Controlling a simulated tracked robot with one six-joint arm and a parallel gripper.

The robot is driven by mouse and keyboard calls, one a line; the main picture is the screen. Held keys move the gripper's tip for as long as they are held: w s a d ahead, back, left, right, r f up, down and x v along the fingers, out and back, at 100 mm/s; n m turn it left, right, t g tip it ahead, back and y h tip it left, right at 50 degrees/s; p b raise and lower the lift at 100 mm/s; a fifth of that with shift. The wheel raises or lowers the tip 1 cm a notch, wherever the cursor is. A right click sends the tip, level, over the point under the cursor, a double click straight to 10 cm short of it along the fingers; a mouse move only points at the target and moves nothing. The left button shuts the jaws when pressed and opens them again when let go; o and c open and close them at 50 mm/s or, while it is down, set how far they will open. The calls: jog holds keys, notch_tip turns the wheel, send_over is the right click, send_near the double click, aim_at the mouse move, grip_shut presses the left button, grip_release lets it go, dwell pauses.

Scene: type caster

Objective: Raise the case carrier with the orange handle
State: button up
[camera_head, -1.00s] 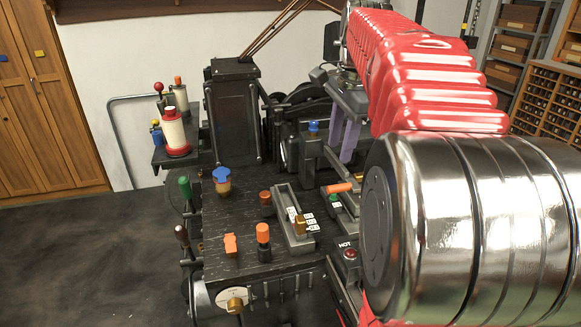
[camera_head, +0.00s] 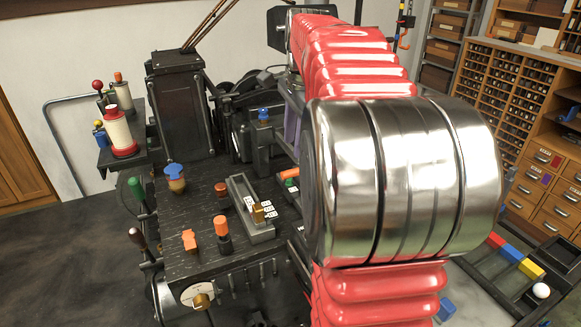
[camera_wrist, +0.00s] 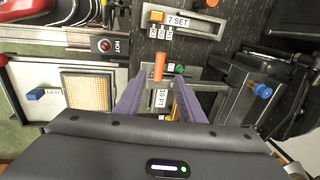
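The orange handle (camera_wrist: 159,66) of the case carrier shows in the wrist view, just ahead of and between my fingertips. In the head view the orange handle (camera_head: 289,173) is partly hidden behind my arm. My gripper (camera_wrist: 159,77) is open, with two purple fingers apart and nothing seen held between them. I cannot tell whether the fingers touch the handle. In the head view my gripper (camera_head: 291,130) is mostly covered by my red and chrome arm. Grey carrier metal (camera_wrist: 204,74) and a green knob (camera_wrist: 179,69) lie right beside the handle.
A slotted block marked 7 SET (camera_wrist: 205,22) lies beyond the handle. A HOT button (camera_wrist: 106,45), a gridded panel (camera_wrist: 92,90) and a blue knob (camera_wrist: 36,94) are to the left. A blue-tipped post (camera_wrist: 262,90) stands to the right. The dark deck (camera_head: 195,206) carries several knobs.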

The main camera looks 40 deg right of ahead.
aim_at(291, 171)
jog(key=f, duration=0.3)
jog(key=w+f, duration=0.1)
jog(key=f, duration=0.5)
jog(key=shift+w+d, duration=0.25)
jog(key=shift+w, duration=0.15)
grip_shut()
